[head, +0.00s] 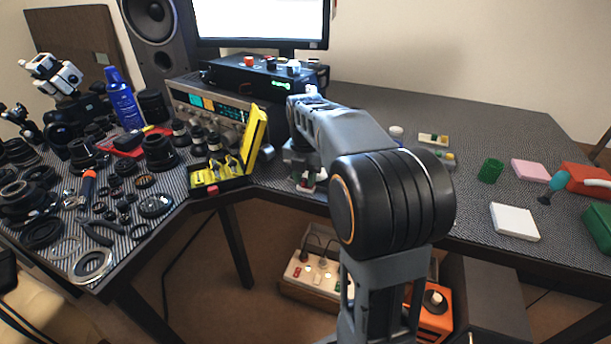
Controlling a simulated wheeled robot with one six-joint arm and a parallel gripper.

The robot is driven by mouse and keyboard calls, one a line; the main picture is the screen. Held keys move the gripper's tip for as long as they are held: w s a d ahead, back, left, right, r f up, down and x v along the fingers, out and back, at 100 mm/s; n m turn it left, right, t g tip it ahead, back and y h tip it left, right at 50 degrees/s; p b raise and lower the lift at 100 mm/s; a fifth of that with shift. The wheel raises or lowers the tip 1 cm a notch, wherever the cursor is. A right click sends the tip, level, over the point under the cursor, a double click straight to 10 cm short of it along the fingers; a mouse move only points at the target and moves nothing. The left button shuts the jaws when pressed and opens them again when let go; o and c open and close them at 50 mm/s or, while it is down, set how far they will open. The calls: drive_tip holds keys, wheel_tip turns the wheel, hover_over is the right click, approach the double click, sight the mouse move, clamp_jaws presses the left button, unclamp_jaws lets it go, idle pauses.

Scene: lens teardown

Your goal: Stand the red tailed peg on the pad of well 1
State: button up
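My gripper (303,164) points down over the table's front edge, right of the yellow case, and is partly hidden by my own arm. A small red piece (307,182) with something pale around it shows at or just below the fingertips. It may be the red tailed peg, but it is too small to tell, and I cannot tell whether the fingers hold it. I cannot make out well 1 or its pad; they may be hidden by my gripper and arm.
An open yellow case (228,168) stands left of my gripper. Lens parts crowd the left table. The back right is clear.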

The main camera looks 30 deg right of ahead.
sight(305, 178)
drive_tip(key=shift+o, duration=0.4)
wheel_tip(305, 178, up, 12)
drive_tip(key=p, duration=0.5)
drive_tip(key=s+a+f+m+t, duration=0.1)
drive_tip(key=s+a+f+m, duration=0.3)
drive_tip(key=m, duration=0.9)
drive_tip(key=s+a+f+m+t, duration=0.1)
drive_tip(key=s+a+f+m, duration=0.4)
drive_tip(key=s+f+m, duration=0.4)
drive_tip(key=s+m, duration=0.2)
drive_tip(key=m, duration=0.2)
drive_tip(key=shift+s+t, duration=0.4)
